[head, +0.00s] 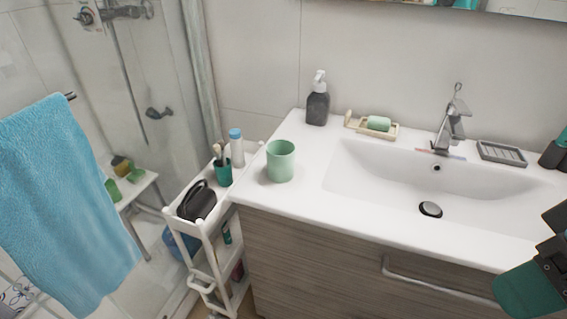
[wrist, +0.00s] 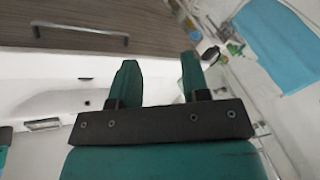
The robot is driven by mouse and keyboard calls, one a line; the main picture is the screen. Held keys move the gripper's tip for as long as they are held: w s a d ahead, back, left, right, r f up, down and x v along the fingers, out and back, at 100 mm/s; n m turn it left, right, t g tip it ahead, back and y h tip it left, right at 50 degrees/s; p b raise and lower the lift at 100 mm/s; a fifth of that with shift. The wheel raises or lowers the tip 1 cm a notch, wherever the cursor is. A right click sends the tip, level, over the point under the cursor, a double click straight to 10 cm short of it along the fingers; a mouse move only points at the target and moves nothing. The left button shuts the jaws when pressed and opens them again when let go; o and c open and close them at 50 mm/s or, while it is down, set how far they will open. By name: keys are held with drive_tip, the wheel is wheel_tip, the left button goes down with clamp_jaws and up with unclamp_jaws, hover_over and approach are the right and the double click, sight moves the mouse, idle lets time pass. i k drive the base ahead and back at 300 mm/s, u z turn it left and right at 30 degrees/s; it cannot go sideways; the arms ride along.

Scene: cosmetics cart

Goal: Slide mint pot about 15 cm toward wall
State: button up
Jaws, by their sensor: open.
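The mint pot (head: 280,162) is a pale green, open-topped cup. It stands upright on the left end of the white washbasin counter (head: 300,196), in front of the soap dispenser and some way out from the tiled wall (head: 400,60). My gripper (wrist: 159,58) shows in the wrist view with its two teal fingers apart and nothing between them. In the head view only a dark and teal part of my arm shows at the lower right edge, far from the pot.
A dark soap dispenser (head: 317,104) stands behind the pot near the wall. A soap dish (head: 393,131) with green soap lies right of it. The basin (head: 380,180) is right of the pot. A white cart (head: 190,221) with toiletries adjoins the counter's left side.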

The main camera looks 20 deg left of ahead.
sight(280, 154)
drive_tip(key=z, duration=0.55)
drive_tip(key=k, duration=1.25)
drive_tip(key=i, duration=0.45)
drive_tip(key=u, duration=1.2)
drive_tip(key=i, duration=1.4)
drive_tip(key=z, duration=0.05)
